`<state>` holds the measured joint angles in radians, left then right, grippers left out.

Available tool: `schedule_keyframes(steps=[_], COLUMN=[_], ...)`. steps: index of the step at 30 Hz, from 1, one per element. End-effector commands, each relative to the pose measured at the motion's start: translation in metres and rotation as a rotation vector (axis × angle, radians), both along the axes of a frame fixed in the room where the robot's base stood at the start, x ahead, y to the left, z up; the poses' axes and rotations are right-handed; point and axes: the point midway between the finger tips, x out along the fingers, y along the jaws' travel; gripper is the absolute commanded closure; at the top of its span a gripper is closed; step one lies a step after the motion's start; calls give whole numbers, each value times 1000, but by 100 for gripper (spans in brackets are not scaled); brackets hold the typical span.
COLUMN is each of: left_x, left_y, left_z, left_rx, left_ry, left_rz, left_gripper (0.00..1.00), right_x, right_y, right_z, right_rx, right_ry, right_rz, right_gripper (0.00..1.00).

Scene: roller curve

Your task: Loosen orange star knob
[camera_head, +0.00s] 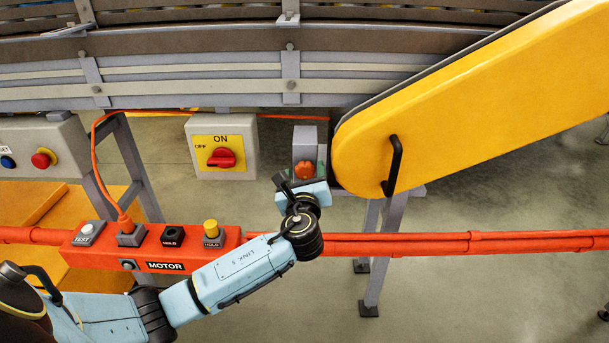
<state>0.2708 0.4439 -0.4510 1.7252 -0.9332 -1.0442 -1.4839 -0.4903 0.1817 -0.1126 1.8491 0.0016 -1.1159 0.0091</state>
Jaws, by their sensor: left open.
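The orange star knob (304,170) sits low on the front of a small grey block beside the rounded left end of the yellow guard. My left arm comes in from the lower left, and its gripper (303,179) is at the knob, overlapping its lower part in the picture. The gripper is open. I cannot tell whether its fingers touch the knob or stand around it. Part of the knob is hidden by the gripper. My right gripper is not in view.
The yellow guard (470,105) with a black handle (394,165) is close on the right. A red rotary switch box (222,147) stands to the left. An orange motor box (150,247) and orange rail (440,244) run below. The conveyor (190,85) spans above.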

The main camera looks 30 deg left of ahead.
Motion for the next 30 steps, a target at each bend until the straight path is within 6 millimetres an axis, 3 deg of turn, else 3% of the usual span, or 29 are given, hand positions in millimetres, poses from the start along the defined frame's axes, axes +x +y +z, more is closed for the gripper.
schedule_keyframes(steps=[3,13,23,30], left_x=[0,0,0,-1], left_y=[0,0,0,0], left_z=[0,0,0,-1], left_rx=[0,0,-41,-167], left_ry=[0,0,-24,-100], left_rz=[0,0,1,0], left_gripper=[38,81,81,81], right_x=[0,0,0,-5], right_y=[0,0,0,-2], right_z=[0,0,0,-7], right_rx=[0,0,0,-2], right_ry=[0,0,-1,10], right_rz=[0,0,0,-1], right_gripper=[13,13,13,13])
